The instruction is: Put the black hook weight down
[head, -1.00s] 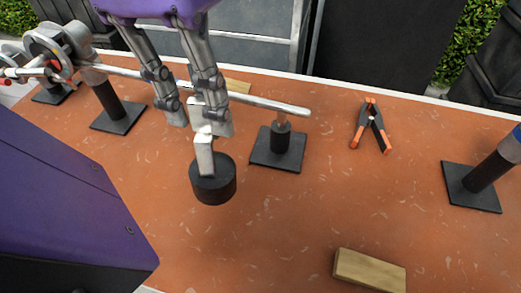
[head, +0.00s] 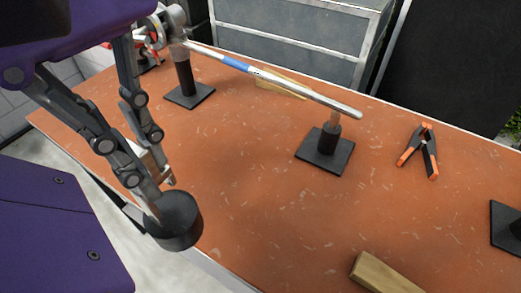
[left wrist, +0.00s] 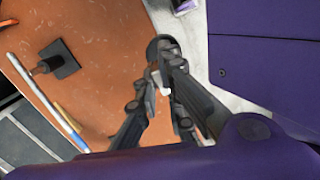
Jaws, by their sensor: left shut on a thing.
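The black hook weight (head: 176,224) is a dark, squat cylinder with a pale metal hook on top. My left gripper (head: 150,182) is shut on the hook, and the weight hangs below the fingertips. In the head view the weight overlaps the table's front edge at the left; I cannot tell how high it is. In the left wrist view the weight (left wrist: 158,46) is a dark round shape beyond the fingers (left wrist: 158,82), partly hidden by them, near the table edge. My right gripper is not in view.
The orange-brown table (head: 250,210) has a clear middle. A metal bar (head: 290,87) rests on a black stand (head: 326,150). An orange-and-black clamp (head: 419,152) lies at the right. A wooden block (head: 383,276) lies at the front, with another stand (head: 508,228) at the right edge.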

